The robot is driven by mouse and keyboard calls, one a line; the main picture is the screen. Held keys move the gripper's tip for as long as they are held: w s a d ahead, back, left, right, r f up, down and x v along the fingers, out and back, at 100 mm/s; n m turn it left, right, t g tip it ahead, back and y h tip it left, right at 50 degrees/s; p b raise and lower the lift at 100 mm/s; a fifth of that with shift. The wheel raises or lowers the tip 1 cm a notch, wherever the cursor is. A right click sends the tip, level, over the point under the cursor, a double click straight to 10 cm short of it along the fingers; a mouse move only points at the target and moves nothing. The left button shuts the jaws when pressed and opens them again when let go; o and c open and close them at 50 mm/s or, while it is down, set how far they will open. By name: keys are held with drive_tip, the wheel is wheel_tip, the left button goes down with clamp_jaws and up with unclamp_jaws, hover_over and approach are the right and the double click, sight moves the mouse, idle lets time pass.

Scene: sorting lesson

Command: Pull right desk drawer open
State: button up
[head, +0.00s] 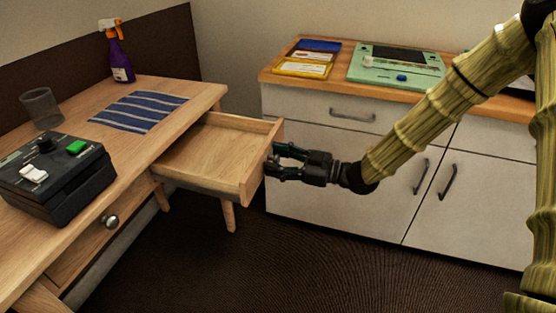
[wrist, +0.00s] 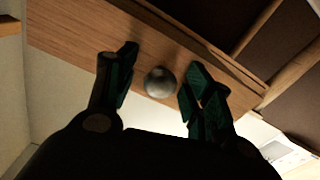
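The right desk drawer (head: 203,157) is pulled well out of the wooden desk (head: 150,95), and its empty inside shows in the head view. Its front panel (wrist: 85,35) fills much of the wrist view, with a round metal knob (wrist: 160,82) on it. My gripper (head: 274,161) is just in front of the drawer front. In the wrist view its two fingers (wrist: 158,80) are apart, one on each side of the knob, with gaps visible between knob and fingers. The head view hides the knob.
A left drawer with a knob (head: 110,221) is shut. On the desk are a black switch box (head: 55,180), a dark cup (head: 42,108), a striped cloth (head: 138,111) and a purple spray bottle (head: 119,60). A white cabinet (head: 320,150) with trays on top stands behind my arm.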

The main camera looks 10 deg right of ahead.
drive_tip(key=v, duration=1.2)
idle(0.4)
drive_tip(key=s+f+m+h, duration=0.4)
drive_tip(key=f+m+h, duration=0.1)
drive_tip(key=f, duration=0.9)
drive_tip(key=s+f+m+h, duration=0.4)
drive_tip(key=f+m+h, duration=0.15)
drive_tip(key=f, duration=0.75)
drive_tip(key=s+d+f+m+g+h, duration=0.15)
drive_tip(key=s+f, duration=0.25)
drive_tip(key=s, duration=0.5)
drive_tip(key=s+d+f+m+g+h, duration=0.1)
drive_tip(key=s+f+m+g+h, duration=0.15)
drive_tip(key=s+f, duration=0.4)
drive_tip(key=s+d+f+m+g+h, duration=0.1)
drive_tip(key=s+d+f+g+h, duration=0.15)
drive_tip(key=s, duration=0.75)
wheel_tip(320, 180, up, 28)
drive_tip(key=g+p, duration=0.1)
drive_tip(key=p, duration=2.8)
drive_tip(key=shift+s+a+r+y, duration=0.25)
drive_tip(key=shift+s+y, duration=0.05)
drive_tip(key=shift+s, duration=0.1)
